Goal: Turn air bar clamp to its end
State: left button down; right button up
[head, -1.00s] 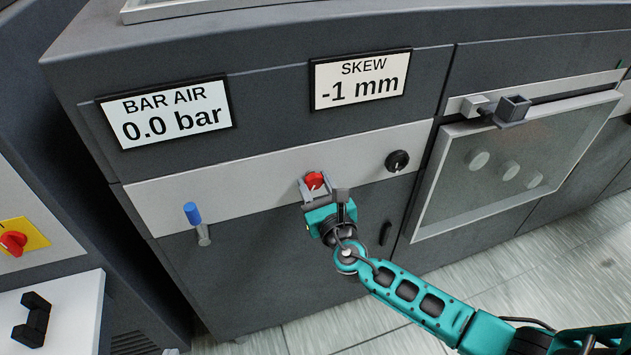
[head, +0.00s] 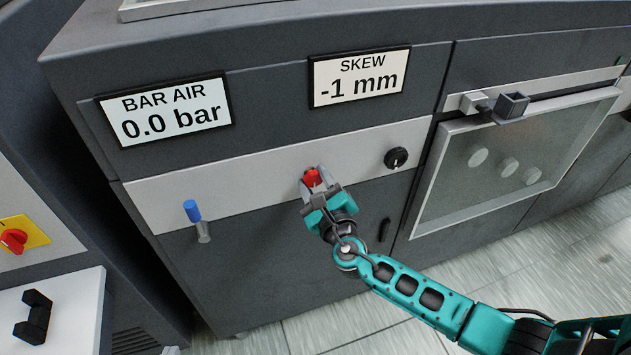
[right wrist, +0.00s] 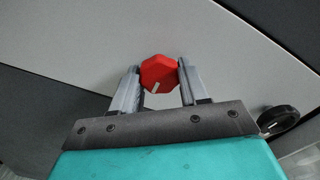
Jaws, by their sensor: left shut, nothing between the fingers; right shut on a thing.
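A red faceted knob (head: 312,177) sits on the light panel strip, right of the blue-handled lever. It also shows in the right wrist view (right wrist: 159,74), with a short white mark on its lower edge. I take it for the air bar clamp control, though no label on it is readable. My right gripper (head: 313,182) is shut on this knob. In the right wrist view its two grey fingers (right wrist: 160,85) press on the knob from left and right. The BAR AIR display (head: 175,112) reads 0.0 bar. My left gripper is not in view.
A blue-handled lever (head: 193,212) stands out at the left of the strip, and a black knob (head: 396,158) is at the right. The SKEW display (head: 360,78) reads -1 mm. A windowed door (head: 437,195) with a grey latch (head: 510,106) is further right.

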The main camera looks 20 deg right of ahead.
jog(key=o, duration=1.1)
jog(key=shift+c, duration=0.2)
jog(key=s, duration=1.3)
jog(key=shift+d, duration=0.25)
